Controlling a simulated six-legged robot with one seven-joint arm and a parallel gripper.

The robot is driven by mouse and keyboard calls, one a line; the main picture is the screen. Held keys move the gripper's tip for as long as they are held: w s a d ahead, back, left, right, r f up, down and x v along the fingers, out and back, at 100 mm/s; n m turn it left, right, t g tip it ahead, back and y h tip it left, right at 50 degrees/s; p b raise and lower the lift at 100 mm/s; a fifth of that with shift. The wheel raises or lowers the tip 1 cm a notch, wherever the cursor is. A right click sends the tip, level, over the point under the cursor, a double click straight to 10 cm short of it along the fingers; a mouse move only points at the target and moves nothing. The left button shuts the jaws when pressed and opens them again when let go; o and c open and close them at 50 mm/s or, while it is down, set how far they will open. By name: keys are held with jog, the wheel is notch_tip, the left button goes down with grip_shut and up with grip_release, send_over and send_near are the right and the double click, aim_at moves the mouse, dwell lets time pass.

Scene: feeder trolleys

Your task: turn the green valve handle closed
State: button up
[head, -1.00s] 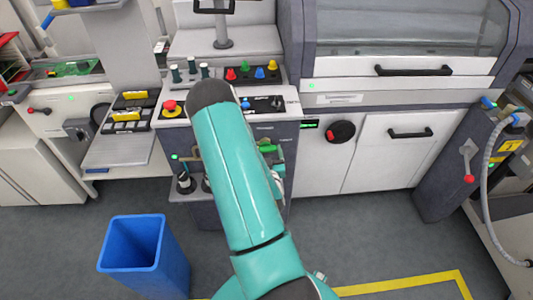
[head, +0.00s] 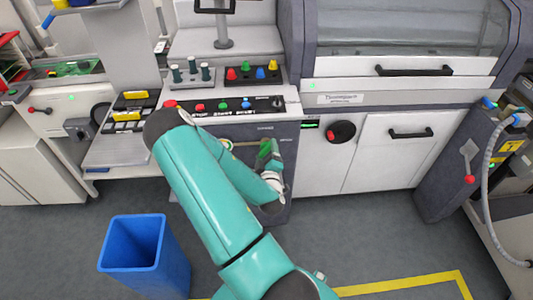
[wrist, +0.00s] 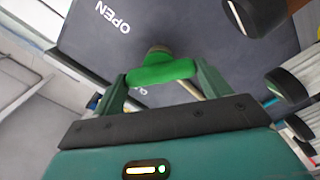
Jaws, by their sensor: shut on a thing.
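The green valve handle (wrist: 160,72) sits on a short brass-coloured stem in front of a dark panel in the wrist view. My gripper (wrist: 162,80) has one green finger at each end of the handle and is shut on it. In the head view the green handle (head: 265,149) shows tilted, small and partly hidden at the dark cabinet front, with my arm across the lower part. The word OPEN (wrist: 113,17) is printed on the panel; other lettering by the handle is mostly covered.
Dark rounded knobs or bottle tops (wrist: 288,86) stand close to the right of my gripper in the wrist view. A control panel with coloured buttons (head: 222,106) is above the valve. A blue bin (head: 146,256) stands on the floor at left.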

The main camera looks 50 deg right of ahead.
jog(key=n, duration=0.6)
jog(key=shift+n, duration=0.3)
dwell(0.4)
jog(key=o, duration=1)
jog(key=shift+d, duration=0.1)
jog(key=shift+s+a, duration=0.1)
jog(key=shift+a, duration=0.1)
